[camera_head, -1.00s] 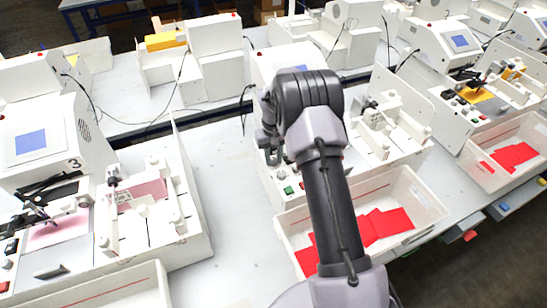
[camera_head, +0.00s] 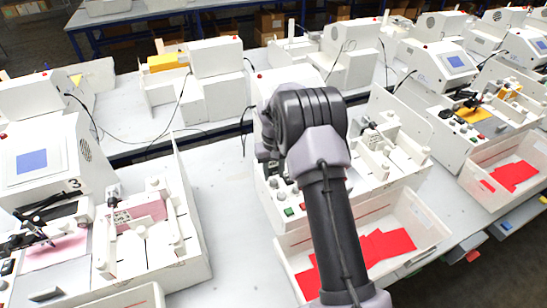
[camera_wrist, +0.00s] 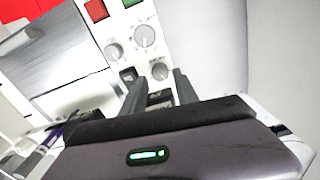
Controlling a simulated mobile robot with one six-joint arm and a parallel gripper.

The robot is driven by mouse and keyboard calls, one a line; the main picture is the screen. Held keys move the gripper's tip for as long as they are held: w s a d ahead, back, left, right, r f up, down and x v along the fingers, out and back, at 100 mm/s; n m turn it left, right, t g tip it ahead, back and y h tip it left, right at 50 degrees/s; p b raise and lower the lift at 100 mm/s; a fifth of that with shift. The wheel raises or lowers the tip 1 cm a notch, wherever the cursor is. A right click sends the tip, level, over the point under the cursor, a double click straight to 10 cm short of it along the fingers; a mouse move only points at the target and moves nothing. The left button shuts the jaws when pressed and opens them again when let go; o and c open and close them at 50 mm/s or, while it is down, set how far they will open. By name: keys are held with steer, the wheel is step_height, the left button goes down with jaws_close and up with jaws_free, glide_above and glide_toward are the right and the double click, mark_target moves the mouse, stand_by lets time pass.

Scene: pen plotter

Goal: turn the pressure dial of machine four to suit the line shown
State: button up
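The machine behind my arm, right of the one marked 3, is probably machine four; its number and screen are hidden in the head view. Its white control panel (camera_wrist: 180,35) shows in the wrist view with a red button (camera_wrist: 96,10), a green button (camera_wrist: 130,3), a large dial with scale marks (camera_wrist: 144,36) and two smaller grey knobs (camera_wrist: 113,51) (camera_wrist: 160,71). I cannot read which is the pressure dial. My gripper (camera_wrist: 158,80) is open, its two dark fingers apart, with the lower knob appearing between the tips. Contact cannot be told. No drawn line is readable.
A white tray (camera_head: 432,222) with red sheets (camera_head: 385,245) stands in front of this machine. Machine three (camera_head: 85,150) stands left, with bare table (camera_head: 235,200) between. Another machine (camera_head: 440,65) stands at right. Black cables cross the back.

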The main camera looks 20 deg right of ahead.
mark_target(274, 181)
step_height(274, 181, up, 14)
steer(key=p, duration=0.2)
steer(key=shift+r, duration=0.2)
